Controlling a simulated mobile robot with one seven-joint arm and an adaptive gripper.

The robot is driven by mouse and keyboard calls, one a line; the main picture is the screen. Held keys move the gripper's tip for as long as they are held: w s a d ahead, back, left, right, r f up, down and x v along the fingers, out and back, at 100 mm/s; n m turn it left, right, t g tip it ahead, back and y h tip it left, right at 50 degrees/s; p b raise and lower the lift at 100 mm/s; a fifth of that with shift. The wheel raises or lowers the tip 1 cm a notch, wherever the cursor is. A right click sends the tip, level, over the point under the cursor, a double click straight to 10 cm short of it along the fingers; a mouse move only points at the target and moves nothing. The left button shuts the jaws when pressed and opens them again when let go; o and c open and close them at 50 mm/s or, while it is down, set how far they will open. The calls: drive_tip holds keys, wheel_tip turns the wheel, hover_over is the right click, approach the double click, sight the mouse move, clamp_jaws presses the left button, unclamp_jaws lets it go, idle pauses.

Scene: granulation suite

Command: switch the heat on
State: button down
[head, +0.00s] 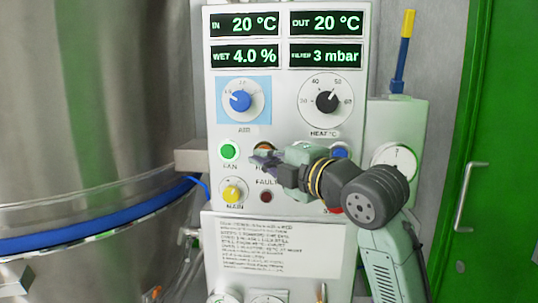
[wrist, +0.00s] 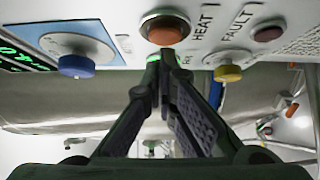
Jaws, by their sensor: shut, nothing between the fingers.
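The control panel (head: 283,100) stands ahead in the head view. The orange button (wrist: 162,32) marked HEAT sits in a metal ring in the wrist view; in the head view only its upper part (head: 265,146) shows behind my gripper. My gripper (head: 262,160) is shut and empty. In the wrist view its fingertips (wrist: 167,58) lie right at the lower edge of the button; I cannot tell whether they touch it. The HEAT °C knob (head: 326,101) is above right, its pointer toward the upper right. The displays read 20 °C in and out.
The green FAN button (head: 228,151) is left of my gripper, with the yellow MAIN knob (head: 233,191) below it. The dark red FAULT lamp (head: 266,197) is just below my gripper. A blue button (head: 339,151) is partly hidden behind my arm. A steel vessel (head: 90,110) stands left.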

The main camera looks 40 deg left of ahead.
drive_tip(key=shift+w+a, duration=0.2)
drive_tip(key=shift+w, duration=0.1)
